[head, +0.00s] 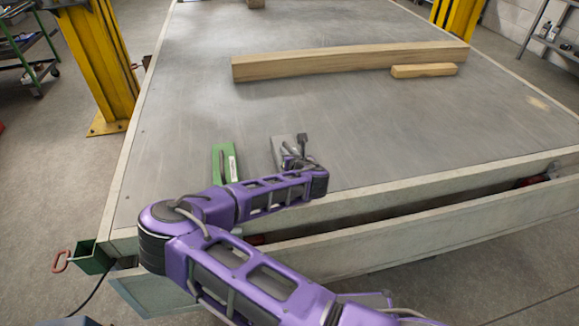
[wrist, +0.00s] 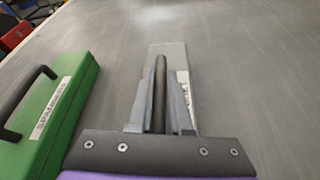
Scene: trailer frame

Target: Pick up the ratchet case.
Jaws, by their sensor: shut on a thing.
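A grey case (head: 281,143), which I take for the ratchet case, is on the trailer deck near its front edge, partly hidden by my arm. In the wrist view the grey case (wrist: 165,49) lies straight ahead, with a dark bar handle along its middle and a partly hidden white label on its right. My gripper (wrist: 160,98) is shut on that handle, one finger on each side; it also shows in the head view (head: 292,161). I cannot tell whether the case is clear of the deck.
A green case (head: 222,165) with a dark handle and white label lies just left of the grey case; it shows large in the wrist view (wrist: 72,92). A long wooden beam (head: 345,63) and a short block (head: 424,71) lie farther back. Bare deck (head: 180,110) lies between.

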